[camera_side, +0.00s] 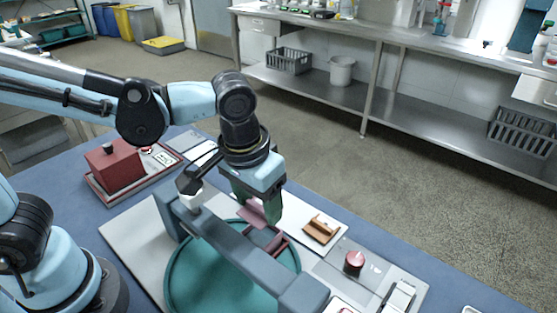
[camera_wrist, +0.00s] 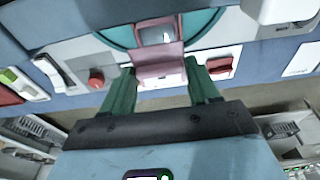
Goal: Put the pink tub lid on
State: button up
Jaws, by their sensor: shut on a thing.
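My gripper (camera_side: 262,207) points down over the work table, its green fingers shut on a pink lid (camera_side: 251,214). In the wrist view the lid (camera_wrist: 160,68) sits between the two fingertips (camera_wrist: 162,84). An open pink tub (camera_side: 281,245) stands just below the lid in the side view, partly hidden by a grey beam. In the wrist view the tub's opening (camera_wrist: 156,34) lies just beyond the lid. The lid looks tilted and is not flat on the tub; whether its edge touches the rim I cannot tell.
A grey beam (camera_side: 240,254) crosses close to my gripper, above a teal round dish (camera_side: 183,283). A brown handled piece (camera_side: 322,229) lies on a white plate to the right. A red knob (camera_side: 354,262) stands nearer the front. A dark red box (camera_side: 114,167) is at the left.

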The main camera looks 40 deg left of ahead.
jog(key=shift+f, duration=2)
jog(key=shift+f, duration=0.2)
dwell(0.5)
jog(key=o, duration=1.3)
jog(key=shift+r, duration=3.5)
jog(key=shift+s+a+f+t, duration=0.1)
jog(key=shift+a+t, duration=0.8)
jog(key=shift+a, duration=1.6)
jog(key=shift+w+a+t, duration=0.1)
jog(key=shift+a+t, duration=0.8)
jog(key=shift+a, duration=1.6)
jog(key=shift+s+a+f+t, duration=0.1)
jog(key=shift+a+t, duration=0.8)
jog(key=shift+a, duration=1.6)
